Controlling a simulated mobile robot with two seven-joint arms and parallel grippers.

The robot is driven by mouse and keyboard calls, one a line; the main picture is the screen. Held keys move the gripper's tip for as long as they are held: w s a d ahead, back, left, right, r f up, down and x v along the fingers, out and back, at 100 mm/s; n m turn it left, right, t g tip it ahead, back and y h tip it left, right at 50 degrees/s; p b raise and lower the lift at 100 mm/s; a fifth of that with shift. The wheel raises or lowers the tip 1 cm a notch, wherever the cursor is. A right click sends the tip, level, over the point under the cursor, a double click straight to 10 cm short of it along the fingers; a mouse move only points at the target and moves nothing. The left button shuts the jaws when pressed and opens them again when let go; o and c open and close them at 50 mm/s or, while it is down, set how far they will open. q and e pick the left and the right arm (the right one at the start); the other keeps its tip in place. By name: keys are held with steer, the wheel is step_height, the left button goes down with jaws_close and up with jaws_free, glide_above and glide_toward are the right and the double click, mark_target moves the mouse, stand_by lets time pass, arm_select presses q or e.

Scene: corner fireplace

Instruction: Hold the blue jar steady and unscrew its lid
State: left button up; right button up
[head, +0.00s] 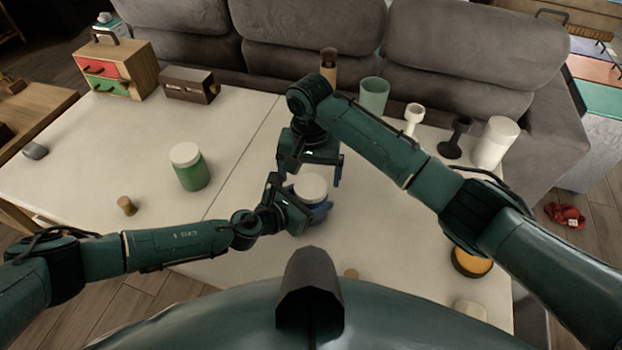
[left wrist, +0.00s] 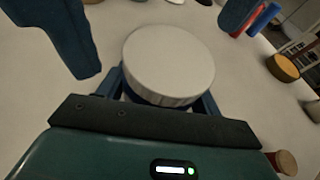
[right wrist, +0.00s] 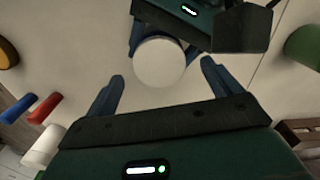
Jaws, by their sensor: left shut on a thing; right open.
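The blue jar (head: 322,212) stands upright on the pale table, its body partly hidden by my grippers. Its round white lid (head: 311,186) sits on top and shows in the left wrist view (left wrist: 168,62) and the right wrist view (right wrist: 159,62). My left gripper (head: 306,208) is shut on the jar's body below the lid, its fingers on either side. My right gripper (head: 312,170) is open above the jar. In the right wrist view its fingers (right wrist: 160,84) are spread wide, apart from the lid.
A green jar with a white lid (head: 190,170) and a small cork-coloured cylinder (head: 126,206) stand to the left. A drawer box (head: 115,68), a teal cup (head: 373,97) and a white cylinder (head: 494,143) stand farther back. An orange-topped round container (head: 471,263) is at right.

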steer(key=shift+r, duration=0.9)
steer(key=shift+c, duration=0.4)
step_height(320, 180, up, 3)
steer(key=m, duration=0.5)
steer(key=shift+f, duration=0.1)
steer(key=shift+r+m, duration=0.2)
steer(key=shift+m, duration=0.4)
steer(key=shift+f, duration=0.1)
steer(key=shift+m, duration=0.3)
step_height(320, 180, down, 8)
steer(key=shift+r, duration=0.15)
steer(key=c, duration=1)
steer(key=n, duration=0.6)
steer(key=shift+n, duration=0.4)
